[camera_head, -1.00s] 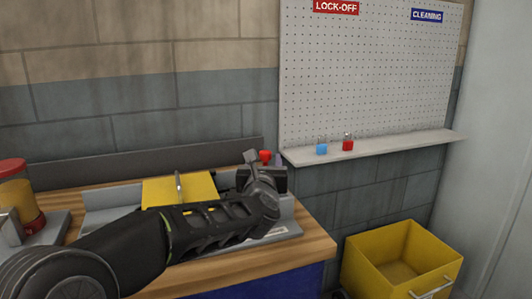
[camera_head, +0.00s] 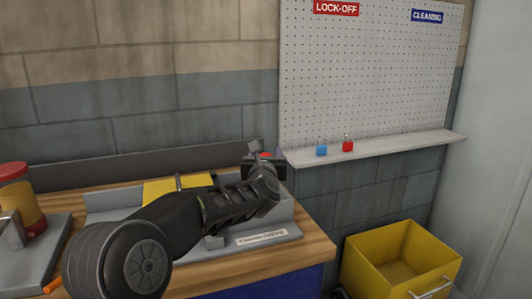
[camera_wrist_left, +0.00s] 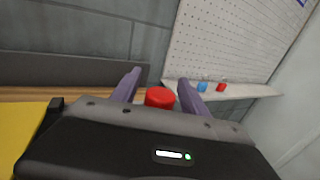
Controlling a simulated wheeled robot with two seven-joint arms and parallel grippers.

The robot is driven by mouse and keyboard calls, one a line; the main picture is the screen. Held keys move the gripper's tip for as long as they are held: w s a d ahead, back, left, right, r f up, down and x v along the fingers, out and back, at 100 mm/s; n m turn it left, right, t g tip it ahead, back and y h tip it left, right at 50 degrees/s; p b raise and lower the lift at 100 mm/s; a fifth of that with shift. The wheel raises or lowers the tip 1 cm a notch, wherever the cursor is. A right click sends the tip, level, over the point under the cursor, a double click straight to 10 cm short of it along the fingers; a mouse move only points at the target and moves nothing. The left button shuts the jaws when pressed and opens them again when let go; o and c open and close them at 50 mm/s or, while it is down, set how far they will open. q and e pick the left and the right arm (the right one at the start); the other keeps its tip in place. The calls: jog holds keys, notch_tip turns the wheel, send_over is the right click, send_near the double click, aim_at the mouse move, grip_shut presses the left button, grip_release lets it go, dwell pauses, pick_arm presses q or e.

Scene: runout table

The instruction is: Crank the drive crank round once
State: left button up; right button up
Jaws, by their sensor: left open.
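A red knob (camera_wrist_left: 160,97), which looks like the handle of the drive crank, stands at the back right of the machine on the bench. In the head view only a bit of the red knob (camera_head: 265,155) shows between the fingers. My left gripper (camera_head: 266,151) is open, with one finger on each side of the knob. In the left wrist view the knob sits between the two purple fingers of the left gripper (camera_wrist_left: 163,84), with gaps at both sides. The rest of the crank is hidden behind my gripper and arm. My right gripper is not in view.
The grey machine tray (camera_head: 285,232) with a yellow cover (camera_head: 160,188) lies under my left arm. A red-topped yellow container (camera_head: 18,195) stands at left. Blue (camera_head: 321,150) and red (camera_head: 347,146) padlocks sit on the shelf. A yellow bin (camera_head: 375,270) stands right of the bench.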

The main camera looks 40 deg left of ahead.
pick_arm(q)
jog(key=shift+c, duration=0.3)
grip_shut()
dwell(1.0)
